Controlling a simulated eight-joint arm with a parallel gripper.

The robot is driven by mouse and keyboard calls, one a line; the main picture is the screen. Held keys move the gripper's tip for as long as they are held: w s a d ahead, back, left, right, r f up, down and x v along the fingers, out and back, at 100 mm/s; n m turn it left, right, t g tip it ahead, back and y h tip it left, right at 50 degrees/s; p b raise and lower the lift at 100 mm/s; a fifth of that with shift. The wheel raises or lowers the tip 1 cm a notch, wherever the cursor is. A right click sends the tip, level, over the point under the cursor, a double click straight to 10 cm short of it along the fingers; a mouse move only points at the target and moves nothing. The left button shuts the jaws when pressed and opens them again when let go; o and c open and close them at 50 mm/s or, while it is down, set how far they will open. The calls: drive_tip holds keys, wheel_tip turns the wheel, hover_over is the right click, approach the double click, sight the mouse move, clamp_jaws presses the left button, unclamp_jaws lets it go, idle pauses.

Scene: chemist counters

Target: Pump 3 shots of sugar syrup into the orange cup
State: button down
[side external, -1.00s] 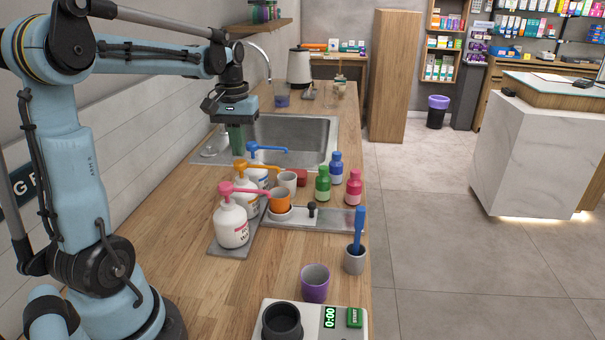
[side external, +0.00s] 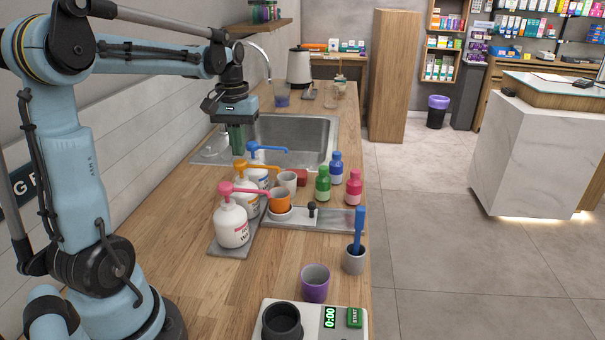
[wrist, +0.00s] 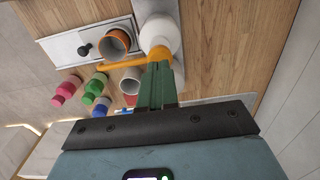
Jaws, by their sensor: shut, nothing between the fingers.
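The orange cup (side external: 279,202) stands on a small base beside the pump bottles; its open mouth shows in the wrist view (wrist: 122,38). Three white pump bottles stand in a row, with a pink pump (side external: 228,188), an orange pump (side external: 241,165) and a blue pump (side external: 253,148). Their labels are too small to read. My gripper (side external: 237,152) is shut and empty, fingers down, close to the orange pump's head. In the wrist view, its green fingers (wrist: 157,75) lie beside the orange spout (wrist: 115,64) and partly cover the pump. I cannot tell whether they touch it.
Green (side external: 323,185), blue (side external: 336,168) and pink (side external: 353,188) bottles stand right of the cups. A white cup (side external: 288,181) is just behind the orange cup. The sink (side external: 290,132) lies behind. A purple cup (side external: 315,284) and a scale (side external: 348,330) are in front. Wood at front left is clear.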

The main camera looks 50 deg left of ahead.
sight(240, 161)
drive_tip(key=shift+f, duration=0.15)
drive_tip(key=shift+f, duration=1.3)
drive_tip(key=shift+r, duration=1.45)
drive_tip(key=shift+f, duration=0.2)
drive_tip(key=shift+f, duration=1.3)
drive_tip(key=shift+r, duration=1.5)
